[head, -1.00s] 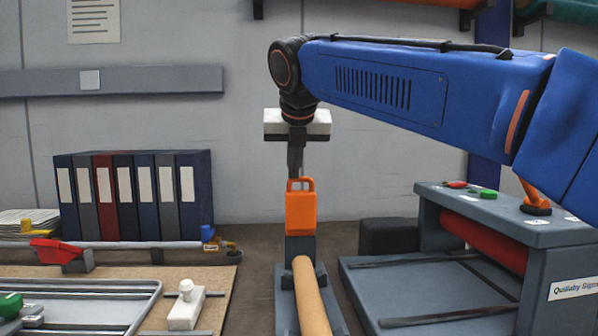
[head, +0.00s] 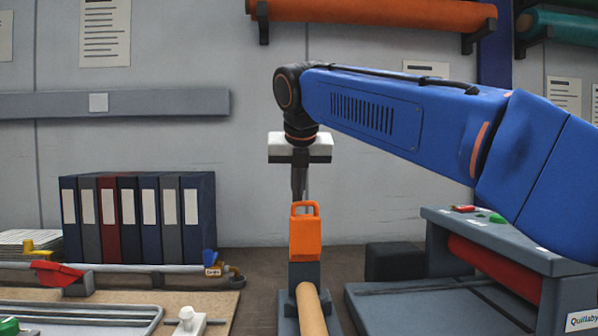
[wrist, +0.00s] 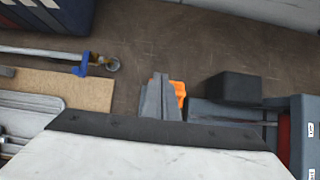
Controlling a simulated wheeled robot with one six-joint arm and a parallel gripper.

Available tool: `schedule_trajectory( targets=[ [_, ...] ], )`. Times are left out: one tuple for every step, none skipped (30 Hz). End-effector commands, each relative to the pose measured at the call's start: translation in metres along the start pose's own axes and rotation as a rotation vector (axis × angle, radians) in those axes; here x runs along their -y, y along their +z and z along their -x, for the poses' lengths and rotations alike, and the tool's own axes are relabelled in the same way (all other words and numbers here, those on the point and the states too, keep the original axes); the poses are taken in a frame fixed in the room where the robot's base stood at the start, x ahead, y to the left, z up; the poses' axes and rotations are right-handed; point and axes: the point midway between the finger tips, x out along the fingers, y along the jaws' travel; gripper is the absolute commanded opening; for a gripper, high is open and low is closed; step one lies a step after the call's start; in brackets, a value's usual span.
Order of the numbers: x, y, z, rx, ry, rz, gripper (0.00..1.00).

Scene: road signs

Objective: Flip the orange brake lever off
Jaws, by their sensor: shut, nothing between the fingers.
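A grey machine with a red roller (head: 495,268) stands at the right, below my arm. A black block (head: 394,262) is beside it. Several binders (head: 138,218) stand at the left behind a silver bar (head: 130,267). A white-knobbed part (head: 187,323) is on the board.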

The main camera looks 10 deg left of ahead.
Motion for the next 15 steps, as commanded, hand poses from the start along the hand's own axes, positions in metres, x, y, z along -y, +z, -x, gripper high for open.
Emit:
schedule_trajectory(
  targets=[
    [0.0, 0.001, 0.005, 0.002, 0.001, 0.0, 0.0],
    [-0.001, 0.001, 0.009, 0.003, 0.002, 0.0, 0.0],
    [-0.001, 0.0, 0.014, 0.003, 0.002, 0.0, 0.0],
    [-0.001, 0.0, 0.019, 0.002, 0.002, 0.0, 0.0],
    [-0.001, 0.001, 0.024, 0.003, 0.002, 0.0, 0.0],
    [-0.001, 0.001, 0.032, 0.003, 0.003, 0.001, 0.0],
    [-0.001, 0.001, 0.037, 0.003, 0.002, 0.001, 0.0],
    [-0.001, 0.001, 0.044, 0.004, 0.002, 0.0, 0.0],
    [-0.001, 0.001, 0.052, 0.003, 0.002, 0.0, 0.0],
    [0.0, 0.001, 0.058, 0.003, 0.002, 0.0, 0.0],
    [-0.001, 0.001, 0.064, 0.004, 0.002, 0.0, 0.0],
    [-0.001, 0.001, 0.072, 0.003, 0.002, 0.0, 0.0],
    [-0.001, 0.001, 0.078, 0.004, 0.002, 0.0, 0.0],
    [-0.001, 0.001, 0.084, 0.003, 0.002, 0.0, 0.0],
    [-0.001, 0.001, 0.092, 0.004, 0.003, 0.0, 0.0]
  ],
)
